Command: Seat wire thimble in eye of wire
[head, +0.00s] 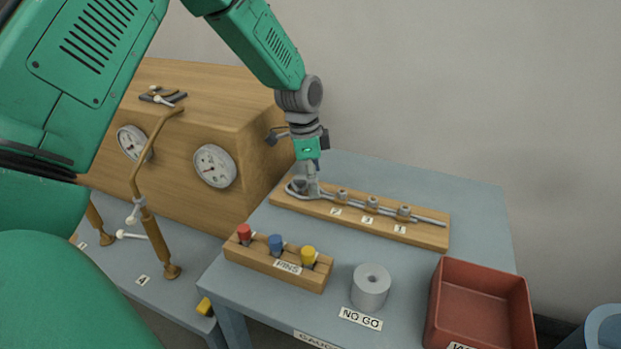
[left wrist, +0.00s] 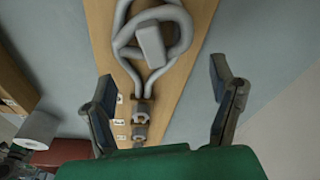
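The wire (head: 343,196) lies along a wooden board (head: 432,234), its eye (head: 297,189) at the board's left end. In the left wrist view the eye (left wrist: 186,42) is a grey loop near the top. A pale grey block-like piece (left wrist: 151,46), apparently part of the thimble, stands within the loop; I cannot tell how deep the thimble sits. Several clamps (head: 373,203) sit along the wire. My left gripper (head: 309,168) is just above the eye; in its wrist view its fingers (left wrist: 163,80) are wide apart with nothing gripped. My right gripper is not in view.
A pin block (head: 277,270) with red, blue and yellow pins stands in front. A grey NO GO cylinder (head: 371,285) and red tray (head: 482,302) are to its right. A wooden gauge cabinet (head: 232,143) stands left. Bare table (head: 470,200) lies behind the board.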

